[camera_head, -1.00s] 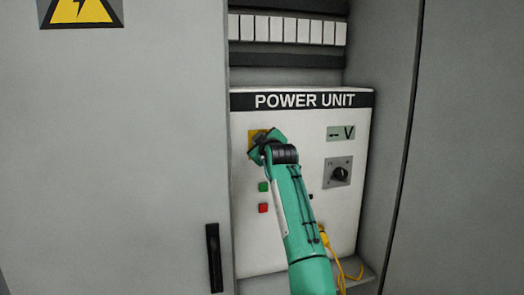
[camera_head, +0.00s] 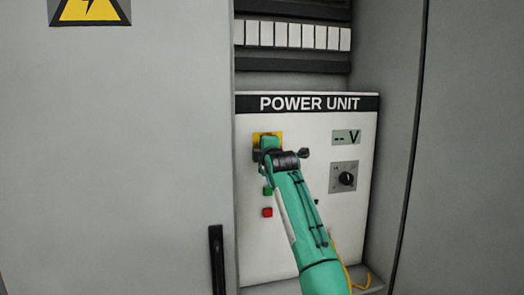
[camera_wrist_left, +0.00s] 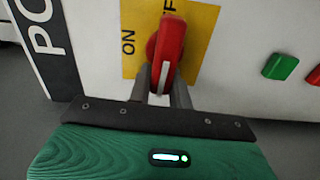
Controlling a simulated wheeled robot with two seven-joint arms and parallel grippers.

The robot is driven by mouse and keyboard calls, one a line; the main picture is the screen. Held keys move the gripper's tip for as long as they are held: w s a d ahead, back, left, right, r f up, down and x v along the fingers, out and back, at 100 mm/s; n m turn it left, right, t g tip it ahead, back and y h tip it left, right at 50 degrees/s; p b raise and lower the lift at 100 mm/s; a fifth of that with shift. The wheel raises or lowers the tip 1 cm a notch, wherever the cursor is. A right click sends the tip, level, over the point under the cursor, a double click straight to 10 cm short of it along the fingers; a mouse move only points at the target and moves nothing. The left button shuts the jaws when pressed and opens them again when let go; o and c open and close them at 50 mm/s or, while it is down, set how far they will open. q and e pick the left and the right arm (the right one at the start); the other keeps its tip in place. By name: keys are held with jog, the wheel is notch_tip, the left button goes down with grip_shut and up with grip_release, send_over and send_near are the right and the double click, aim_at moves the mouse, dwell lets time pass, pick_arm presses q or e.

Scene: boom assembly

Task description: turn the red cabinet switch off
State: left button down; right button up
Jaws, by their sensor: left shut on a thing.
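The red switch (camera_wrist_left: 168,38) sits on a yellow plate (camera_wrist_left: 201,45) with ON lettering at its left and part of the OFF lettering at its top in the left wrist view. Its handle runs roughly up and down in that view. My left gripper (camera_wrist_left: 161,84) is shut on the handle, one finger on each side. In the head view my left gripper (camera_head: 268,153) is in front of the yellow plate (camera_head: 276,135) on the white POWER UNIT panel (camera_head: 250,235), and it hides the switch. My right gripper is in neither view.
Below the switch are a green button (camera_head: 268,191) and a red button (camera_head: 267,212). A dial (camera_head: 346,178) and a display (camera_head: 346,137) are to the right. A grey cabinet door (camera_head: 120,150) stands left, and a yellow cable (camera_head: 345,265) hangs low.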

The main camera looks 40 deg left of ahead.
pick_arm(q)
jog(key=shift+n, duration=0.3)
dwell(0.4)
jog(key=c, duration=1.3)
grip_release()
jog(key=shift+f, duration=0.1)
